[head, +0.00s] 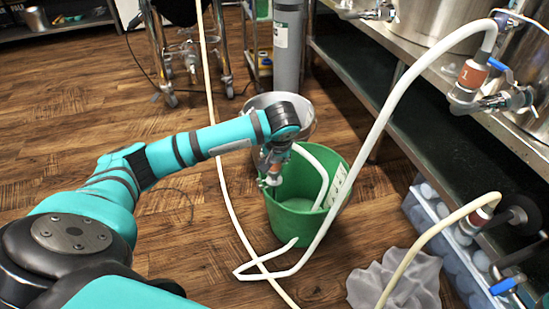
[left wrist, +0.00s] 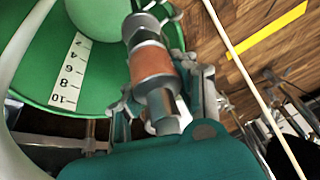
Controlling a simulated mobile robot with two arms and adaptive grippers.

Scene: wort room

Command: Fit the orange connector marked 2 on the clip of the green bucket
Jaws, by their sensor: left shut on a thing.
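The green bucket (head: 290,222) stands on the wood floor, with a white scale strip inside its wall. In the left wrist view its green wall (left wrist: 35,75) fills the upper left. My left gripper (head: 274,166) is over the bucket's left rim, shut on a metal connector with an orange band (left wrist: 151,62). The band's number cannot be read. The connector lies between the fingers (left wrist: 160,105), close to the rim. A white hose arches into the bucket beside it. I cannot make out the clip, or whether the connector touches it. My right gripper is not in view.
A connector marked 1 (head: 470,76) is on a tank valve at upper right, with a white hose running to the floor. A grey cloth (head: 400,281) and a plastic bin (head: 431,217) lie right of the bucket. A metal bowl (head: 299,108) stands behind it.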

